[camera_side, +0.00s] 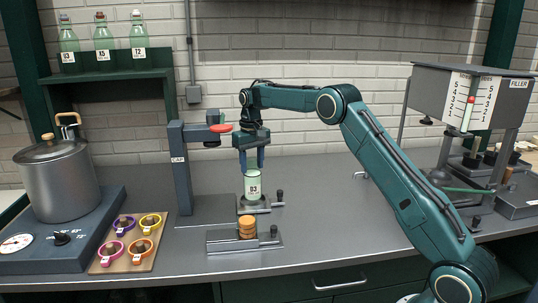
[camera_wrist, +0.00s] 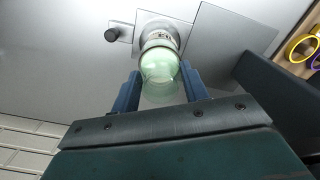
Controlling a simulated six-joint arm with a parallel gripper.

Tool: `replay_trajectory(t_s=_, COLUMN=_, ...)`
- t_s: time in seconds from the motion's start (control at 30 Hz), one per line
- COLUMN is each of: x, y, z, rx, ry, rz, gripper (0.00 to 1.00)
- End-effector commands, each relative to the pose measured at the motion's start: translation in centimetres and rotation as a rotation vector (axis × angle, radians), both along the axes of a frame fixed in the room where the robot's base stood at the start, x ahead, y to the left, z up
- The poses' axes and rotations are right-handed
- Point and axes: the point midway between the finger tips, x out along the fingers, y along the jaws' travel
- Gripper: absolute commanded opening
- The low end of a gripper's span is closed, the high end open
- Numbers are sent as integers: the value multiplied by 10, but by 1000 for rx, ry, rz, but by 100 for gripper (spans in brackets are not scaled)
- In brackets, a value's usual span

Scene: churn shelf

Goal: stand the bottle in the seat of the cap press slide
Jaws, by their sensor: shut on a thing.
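The pale green glass bottle (camera_side: 253,184), with a white label that seems to read 03, is upright below my gripper (camera_side: 252,164). My gripper points down and is shut on the bottle's upper part. The bottle's base is at the slide seat (camera_side: 254,205) of the cap press (camera_side: 180,170); I cannot tell whether it rests fully there. In the wrist view the bottle (camera_wrist: 160,65) lies between the two blue fingers of my gripper (camera_wrist: 160,76), its far end at the round metal seat (camera_wrist: 158,28). The press head with its red disc (camera_side: 221,128) is left of my gripper.
At left are a tray of coloured rings (camera_side: 128,242) and a steel pot (camera_side: 58,180). Bottles (camera_side: 103,40) stand on a shelf; a filler (camera_side: 470,95) is at right. The counter's right middle is clear.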

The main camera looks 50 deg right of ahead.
Motion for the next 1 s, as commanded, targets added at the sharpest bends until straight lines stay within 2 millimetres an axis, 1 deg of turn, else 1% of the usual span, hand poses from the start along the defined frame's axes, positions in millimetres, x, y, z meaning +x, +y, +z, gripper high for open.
replay_trajectory(t_s=0.37, x=0, y=0, z=0, rx=-1, ry=-3, rz=0, gripper=4)
replay_trajectory(t_s=0.77, x=0, y=0, z=-8, rx=0, ry=-1, rz=0, gripper=4)
replay_trajectory(t_s=1.0, x=0, y=0, z=-9, rx=-1, ry=-2, rz=0, gripper=4)
